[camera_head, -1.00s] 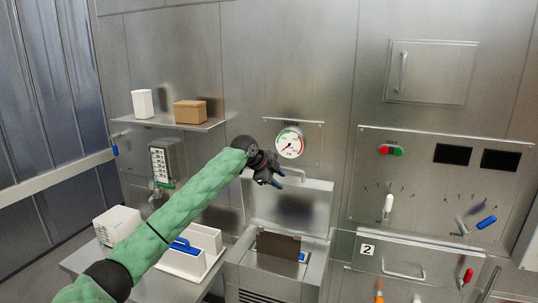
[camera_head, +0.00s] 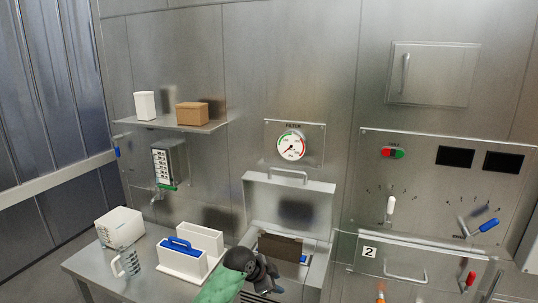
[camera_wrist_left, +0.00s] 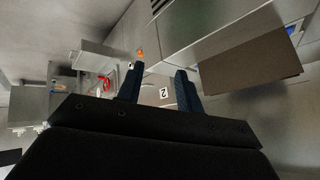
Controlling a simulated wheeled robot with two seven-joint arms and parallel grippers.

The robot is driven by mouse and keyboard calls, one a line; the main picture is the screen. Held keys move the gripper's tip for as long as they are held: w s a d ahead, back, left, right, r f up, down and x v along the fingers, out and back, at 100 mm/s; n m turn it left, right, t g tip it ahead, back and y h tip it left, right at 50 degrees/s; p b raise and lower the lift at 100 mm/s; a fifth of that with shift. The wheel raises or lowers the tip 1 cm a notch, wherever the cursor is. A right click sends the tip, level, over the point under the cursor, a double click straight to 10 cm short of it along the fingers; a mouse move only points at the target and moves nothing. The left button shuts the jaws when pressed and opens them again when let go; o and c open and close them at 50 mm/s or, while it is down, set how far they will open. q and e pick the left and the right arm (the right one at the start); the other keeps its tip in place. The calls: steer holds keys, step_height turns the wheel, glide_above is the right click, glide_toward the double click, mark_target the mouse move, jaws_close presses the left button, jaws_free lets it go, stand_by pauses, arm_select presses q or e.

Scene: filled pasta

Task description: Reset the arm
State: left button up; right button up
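My left arm, in a green sleeve, comes in from the bottom of the head view. Its dark left gripper (camera_head: 268,272) is low, in front of the metal box with the raised lid (camera_head: 290,203). In the left wrist view the two blue-grey fingers of the left gripper (camera_wrist_left: 159,84) stand apart with nothing between them. The brown filter block (camera_head: 281,246) sits in the open box and also shows in the left wrist view (camera_wrist_left: 250,58). My right gripper is in neither view.
A table (camera_head: 95,263) at left holds a clear jug (camera_head: 128,262), a white box (camera_head: 120,228) and a white holder with a blue handle (camera_head: 181,260). A shelf (camera_head: 170,125) hangs above. A gauge (camera_head: 291,146) and control panel (camera_head: 430,190) are on the wall.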

arm_select(q)
steer(key=s+a+f+n+y, duration=0.1)
steer(key=s+a+f+n, duration=0.15)
steer(key=s, duration=0.35)
steer(key=s+a+f+n, duration=0.1)
steer(key=s+a+f, duration=0.1)
steer(key=s+f, duration=0.25)
steer(key=s+a+f+n+y, duration=0.2)
steer(key=s+a+n, duration=0.3)
steer(key=s, duration=0.6)
steer(key=s+a+f+n+g+y, duration=0.1)
steer(key=s+a+n+y, duration=0.1)
steer(key=s+a, duration=0.7)
steer(key=s+a+f+n+y, duration=0.15)
steer(key=s+a+n, duration=0.3)
steer(key=s, duration=0.75)
step_height(320, 180, down, 24)
steer(key=w+d+g, duration=0.1)
steer(key=w, duration=0.1)
steer(key=s+f, duration=0.4)
steer(key=f, duration=0.8)
steer(key=s+f+m, duration=0.1)
steer(key=s+f, duration=0.3)
steer(key=f, duration=0.8)
steer(key=shift+d+f+g, duration=0.15)
steer(key=shift+f+g, duration=0.1)
steer(key=shift+g, duration=0.15)
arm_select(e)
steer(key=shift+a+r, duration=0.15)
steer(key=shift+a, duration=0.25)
